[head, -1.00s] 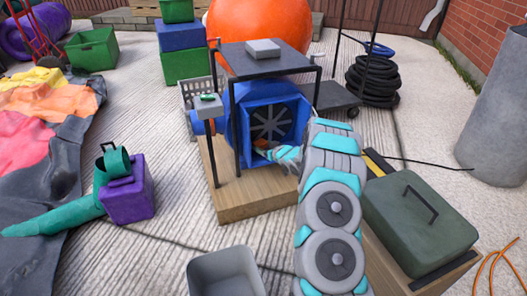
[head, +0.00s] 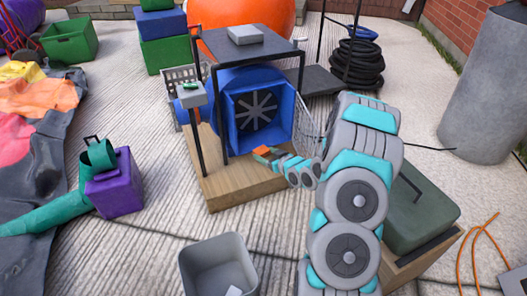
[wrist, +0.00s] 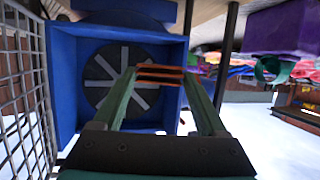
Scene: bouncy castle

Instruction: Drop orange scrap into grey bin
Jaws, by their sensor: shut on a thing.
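My gripper (head: 264,153) is shut on the orange scrap (head: 261,150), just outside the front of the blue blower (head: 232,122). In the wrist view the scrap (wrist: 160,74) lies folded across between the tips of the two green fingers (wrist: 162,82), with the fan behind it. The grey bin (head: 190,268) stands open on the ground at the bottom of the head view, nearer the camera than the gripper. A small white piece (head: 233,291) lies inside it. The bin's lower part is cut off.
The blower sits on a wooden platform (head: 215,190) under a dark table-like frame (head: 250,45). A thin post with a grey box (head: 190,95) stands at its left. A wire mesh (wrist: 20,90) is close to my gripper. Concrete is clear between platform and bin.

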